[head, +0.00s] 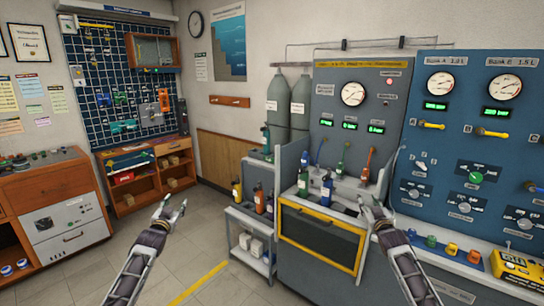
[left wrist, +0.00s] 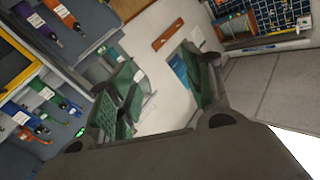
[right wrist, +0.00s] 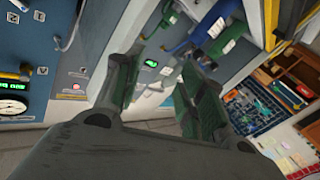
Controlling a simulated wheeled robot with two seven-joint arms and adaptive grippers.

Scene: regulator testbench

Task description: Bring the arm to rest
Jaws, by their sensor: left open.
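My left gripper (head: 175,206) is raised over the floor, left of the bench, in the head view. Its green-padded fingers are apart and empty in the left wrist view (left wrist: 162,68). My right gripper (head: 371,206) is in front of the bench, right of the yellow-framed panel. In the right wrist view (right wrist: 158,68) its fingers are apart, with nothing seen held between them. Neither gripper is seen touching anything, though the right one's distance to the bench is hard to tell.
The testbench has a blue gauge panel (head: 470,140), a yellow-framed front panel (head: 318,233) and several small bottles. A side shelf (head: 249,212) holds more bottles. A wooden cabinet (head: 55,215) stands at left. Floor (head: 195,240) between them is free.

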